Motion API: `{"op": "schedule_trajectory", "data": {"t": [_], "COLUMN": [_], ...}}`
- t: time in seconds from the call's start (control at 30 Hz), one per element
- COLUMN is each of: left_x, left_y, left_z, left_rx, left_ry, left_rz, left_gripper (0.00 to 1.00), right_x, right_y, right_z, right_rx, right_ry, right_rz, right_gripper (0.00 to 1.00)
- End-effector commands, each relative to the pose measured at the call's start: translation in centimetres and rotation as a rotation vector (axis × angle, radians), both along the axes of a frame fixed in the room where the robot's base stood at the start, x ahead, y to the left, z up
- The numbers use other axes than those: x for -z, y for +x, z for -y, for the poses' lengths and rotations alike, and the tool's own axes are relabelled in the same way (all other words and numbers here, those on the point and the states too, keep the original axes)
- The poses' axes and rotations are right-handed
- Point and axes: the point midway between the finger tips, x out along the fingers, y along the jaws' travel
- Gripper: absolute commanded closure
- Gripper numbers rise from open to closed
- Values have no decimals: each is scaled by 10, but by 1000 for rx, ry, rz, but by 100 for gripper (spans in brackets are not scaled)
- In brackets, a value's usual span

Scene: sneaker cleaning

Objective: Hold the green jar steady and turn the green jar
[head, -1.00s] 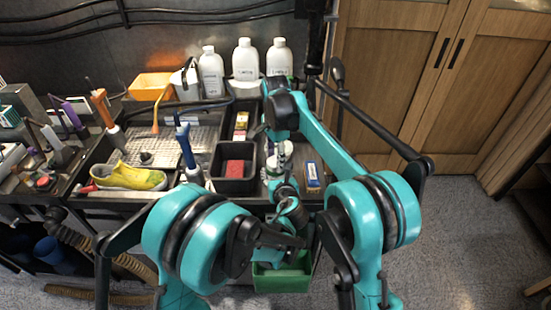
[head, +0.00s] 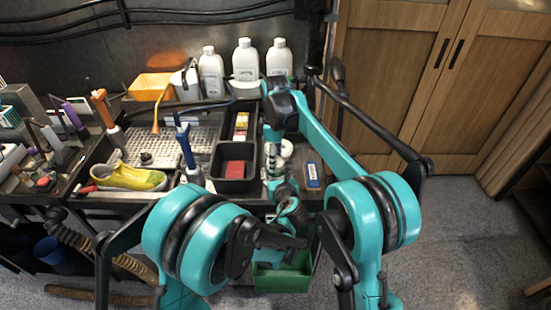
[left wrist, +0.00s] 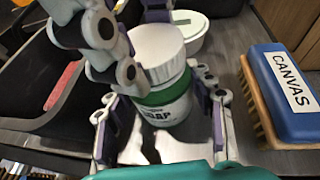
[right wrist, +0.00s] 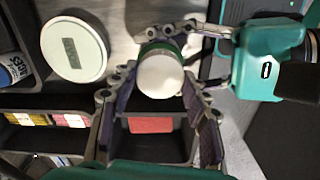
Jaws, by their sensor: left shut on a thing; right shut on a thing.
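The green jar has a white lid, a green band and a white label reading SOAP. It stands roughly upright in the left wrist view (left wrist: 165,90), and its white lid faces me in the right wrist view (right wrist: 160,75). My left gripper (left wrist: 165,118) is shut around the jar's body from the side. My right gripper (right wrist: 160,98) is shut on the jar's lid from above. In the head view the right gripper (head: 277,170) is small, and the jar is mostly hidden by the arms.
A white round container (right wrist: 75,48) stands close beside the jar. A brush labelled CANVAS (left wrist: 285,90) lies to the right in the left wrist view. A black bin with a red block (head: 236,168) is left of the jar. White bottles (head: 245,62) stand behind.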

Motion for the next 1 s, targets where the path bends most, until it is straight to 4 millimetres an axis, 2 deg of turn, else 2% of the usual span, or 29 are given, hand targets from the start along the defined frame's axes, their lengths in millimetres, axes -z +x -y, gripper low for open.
{"op": "schedule_trajectory", "data": {"t": [0.3, 0.43, 0.5, 1.0], "left_x": [0, 0, 0, 0], "left_y": [0, 0, 0, 0], "left_z": [0, 0, 0, 0], "left_rx": [0, 0, 0, 0], "left_ry": [-1, -1, -1, -1], "left_rz": [-1, -1, -1, -1], "left_gripper": [100, 100, 100, 100], "right_x": [0, 0, -1, -1], "right_y": [0, 0, 0, 0], "right_z": [0, 0, 0, 0], "right_rx": [-746, -948, -1008, -1000], "right_ry": [1, 1, 1, 1], "right_rz": [-1, -1, -2, -2], "right_gripper": [89, 89, 89, 89]}}
